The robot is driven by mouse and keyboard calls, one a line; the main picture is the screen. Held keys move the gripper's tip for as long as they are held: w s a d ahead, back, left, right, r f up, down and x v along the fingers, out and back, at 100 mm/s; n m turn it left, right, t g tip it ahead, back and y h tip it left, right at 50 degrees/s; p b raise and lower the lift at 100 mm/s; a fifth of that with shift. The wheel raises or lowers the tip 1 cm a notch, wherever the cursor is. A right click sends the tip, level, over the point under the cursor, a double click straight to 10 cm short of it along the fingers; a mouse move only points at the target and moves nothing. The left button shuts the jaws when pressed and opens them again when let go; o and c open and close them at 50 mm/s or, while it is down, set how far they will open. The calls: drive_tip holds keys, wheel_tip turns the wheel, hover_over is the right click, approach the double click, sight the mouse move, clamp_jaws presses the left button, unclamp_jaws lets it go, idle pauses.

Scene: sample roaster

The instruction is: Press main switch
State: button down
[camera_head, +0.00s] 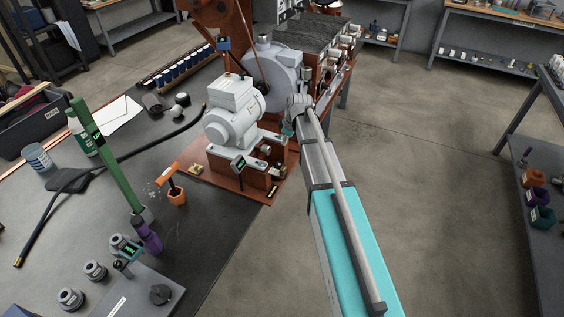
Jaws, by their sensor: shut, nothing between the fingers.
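The main switch cannot be told apart for certain in this view. My arm, teal and grey, reaches from the bottom right up to the motor's right side. Its wrist ends there by the grey round housing. My gripper's fingers do not show; they are hidden behind the wrist or the machine.
A grey rack (529,232) stands at the far right. The floor right of my arm is clear.

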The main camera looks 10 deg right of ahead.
drive_tip(key=shift+f, duration=0.15)
drive_tip(key=b, duration=1)
hover_over(279, 165)
drive_tip(key=s, duration=0.1)
wheel_tip(279, 165, down, 10)
drive_tip(key=shift+r, duration=0.1)
drive_tip(key=shift+w+d+f+b, duration=0.1)
drive_tip(key=shift+w+f+b, duration=0.05)
drive_tip(key=shift+f+b, duration=0.75)
drive_tip(key=shift+w+d+f+b, duration=0.1)
drive_tip(key=shift+f+b, duration=0.7)
drive_tip(key=shift+b, duration=0.05)
